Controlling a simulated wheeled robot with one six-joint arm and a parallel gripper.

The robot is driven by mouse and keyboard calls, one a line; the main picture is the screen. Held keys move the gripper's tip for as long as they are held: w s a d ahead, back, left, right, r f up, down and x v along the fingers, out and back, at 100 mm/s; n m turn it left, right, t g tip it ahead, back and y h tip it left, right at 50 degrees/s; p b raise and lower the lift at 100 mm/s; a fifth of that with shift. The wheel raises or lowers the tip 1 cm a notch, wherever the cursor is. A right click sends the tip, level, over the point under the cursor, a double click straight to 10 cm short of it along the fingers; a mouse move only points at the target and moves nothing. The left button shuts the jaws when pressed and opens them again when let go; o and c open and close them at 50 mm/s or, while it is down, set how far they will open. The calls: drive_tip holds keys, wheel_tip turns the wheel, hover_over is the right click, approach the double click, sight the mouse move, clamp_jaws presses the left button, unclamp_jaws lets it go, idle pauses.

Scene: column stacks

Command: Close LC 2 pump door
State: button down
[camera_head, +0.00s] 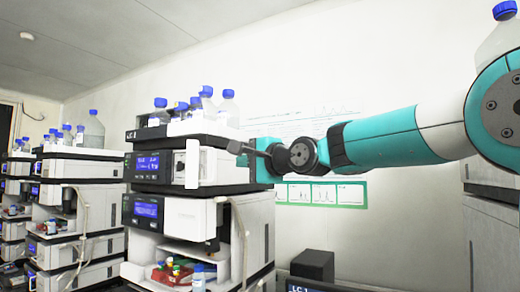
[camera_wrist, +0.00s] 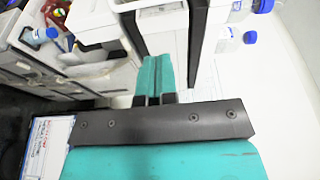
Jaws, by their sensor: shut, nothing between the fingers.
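The nearest instrument stack (camera_head: 160,190) stands left of centre in the head view, with a label that reads like LC 1. Its upper module has a lit blue display (camera_head: 148,163) and a pale panel (camera_head: 214,166) at its right side, which looks like a door standing out from the front. No LC 2 label is readable, so I cannot tell which door is LC 2's. My gripper (camera_head: 240,148) reaches in from the right, beside the stack's upper right edge. In the wrist view its teal fingers (camera_wrist: 155,68) are together and empty, close to dark-edged pale panels. Contact cannot be told.
Blue-capped bottles (camera_head: 208,104) stand on top of the stack. An open lower bay holds a red rack (camera_head: 172,274) of vials. Tubes (camera_head: 240,238) hang at its right side. More stacks (camera_head: 75,200) stand at left. A dark box (camera_head: 312,265) stands low beside the stack.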

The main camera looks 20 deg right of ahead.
drive_tip(key=w+a+p, duration=0.1)
drive_tip(key=a, duration=0.1)
drive_tip(key=w+a+p, duration=0.1)
drive_tip(key=w+a, duration=0.1)
drive_tip(key=shift+w+a+f+p, duration=0.1)
drive_tip(key=shift+a+p, duration=0.05)
drive_tip(key=shift+p, duration=0.15)
